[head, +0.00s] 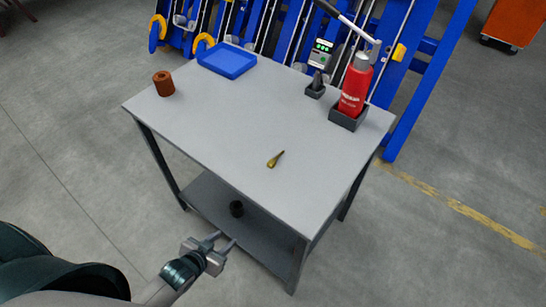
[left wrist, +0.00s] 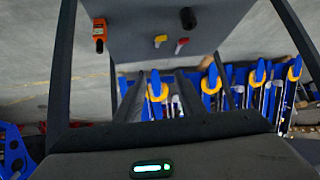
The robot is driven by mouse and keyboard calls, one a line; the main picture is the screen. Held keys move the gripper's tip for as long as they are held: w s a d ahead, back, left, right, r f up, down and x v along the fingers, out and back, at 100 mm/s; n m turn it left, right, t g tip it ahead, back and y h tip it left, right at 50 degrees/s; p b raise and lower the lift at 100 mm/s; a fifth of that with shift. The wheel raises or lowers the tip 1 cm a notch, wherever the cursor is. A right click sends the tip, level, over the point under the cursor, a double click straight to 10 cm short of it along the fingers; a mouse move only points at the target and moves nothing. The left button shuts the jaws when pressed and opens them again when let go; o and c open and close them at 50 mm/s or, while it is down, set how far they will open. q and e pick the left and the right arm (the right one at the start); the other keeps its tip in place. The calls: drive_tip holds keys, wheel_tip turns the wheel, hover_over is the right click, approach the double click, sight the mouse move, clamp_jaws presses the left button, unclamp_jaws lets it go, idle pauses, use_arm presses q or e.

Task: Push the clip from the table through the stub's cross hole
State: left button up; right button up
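A small brass-coloured piece, apparently the clip (head: 275,159), lies on the grey table (head: 215,130), right of the middle of its top. My left gripper (head: 225,239) is low in front of the table's near edge, near the lower shelf. Its two fingers stand apart with nothing visible between them. It is well away from the clip and not touching it. My right gripper is not in view.
On the table stand a brown cylinder (head: 163,83), a blue tray (head: 227,60), a small black holder (head: 316,86) and a red bottle (head: 356,86) in a dark holder. Blue machinery stands behind. The table's middle is clear.

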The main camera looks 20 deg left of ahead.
use_arm(q)
drive_tip(key=d+r+t+h+p, duration=0.1)
drive_tip(key=d+r, duration=0.1)
drive_tip(key=r, duration=1.3)
drive_tip(key=d+r+m+t+h+p, duration=0.1)
drive_tip(key=d+r+t+h, duration=0.1)
drive_tip(key=r, duration=1.4)
drive_tip(key=shift+r+m+p, duration=0.25)
drive_tip(key=shift+m+p, duration=0.05)
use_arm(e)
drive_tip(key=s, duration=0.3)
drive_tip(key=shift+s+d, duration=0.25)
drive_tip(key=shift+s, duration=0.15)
use_arm(q)
drive_tip(key=shift+w+d, duration=0.1)
drive_tip(key=p+x, duration=0.2)
drive_tip(key=x, duration=0.9)
drive_tip(key=shift+w+d, duration=0.15)
drive_tip(key=shift+w, duration=0.05)
drive_tip(key=shift+w+d+f, duration=0.1)
drive_tip(key=shift+w+f, duration=0.15)
drive_tip(key=shift+w, duration=0.05)
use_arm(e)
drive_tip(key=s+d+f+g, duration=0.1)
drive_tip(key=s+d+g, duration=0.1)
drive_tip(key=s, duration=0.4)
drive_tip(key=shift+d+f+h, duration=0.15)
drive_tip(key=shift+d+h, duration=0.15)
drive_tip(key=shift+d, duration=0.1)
